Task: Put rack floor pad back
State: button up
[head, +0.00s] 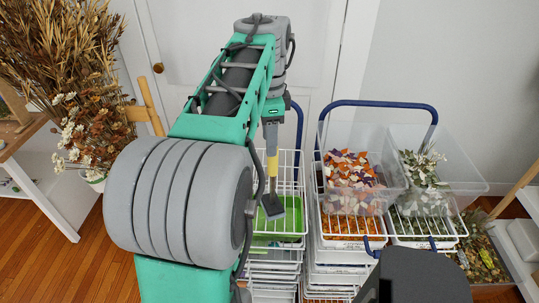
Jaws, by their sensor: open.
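My arm reaches up from the foreground, and its far part hangs down over the left white wire rack (300,160). At its lower end is my gripper (272,205), a dark grey end below a yellow band. It is small and its fingers are hard to make out. It appears just above or in front of a flat green surface (290,226) inside the left rack's top basket. I cannot tell whether they touch. I cannot identify the rack floor pad for certain. My arm hides the left part of this rack.
A second wire rack with a blue handle (378,103) stands to the right. It carries clear bins of orange-and-white petals (350,170) and white-green flowers (420,178). Dried flowers (65,75) and a white shelf (50,185) stand at left. Wooden floor (75,270) shows at lower left.

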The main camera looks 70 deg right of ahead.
notch_tip(320, 180, up, 5)
jog(key=shift+r+p, duration=0.1)
jog(key=shift+p, duration=1.1)
jog(key=w+a+f+n+h, duration=0.1)
jog(key=w+a+f+n, duration=0.1)
jog(key=w+a+n, duration=0.65)
jog(key=w+a+f+n, duration=0.3)
jog(key=w+a+n, duration=0.2)
jog(key=w, duration=0.7)
jog(key=w+a+f+n+t, duration=0.1)
jog(key=a+f+n, duration=0.1)
jog(key=a+n, duration=0.4)
jog(key=w+a+f+n+t, duration=0.1)
jog(key=a+n, duration=0.5)
jog(key=a, duration=0.6)
jog(key=w+a+f+n+t+y, duration=0.1)
jog(key=w+a+f+n, duration=0.1)
jog(key=a+f+n, duration=0.3)
jog(key=a+n, duration=0.1)
jog(key=a, duration=0.3)
jog(key=shift+w+a+f+t, duration=0.15)
jog(key=shift+w+a+t, duration=0.2)
jog(key=shift+a+t, duration=0.05)
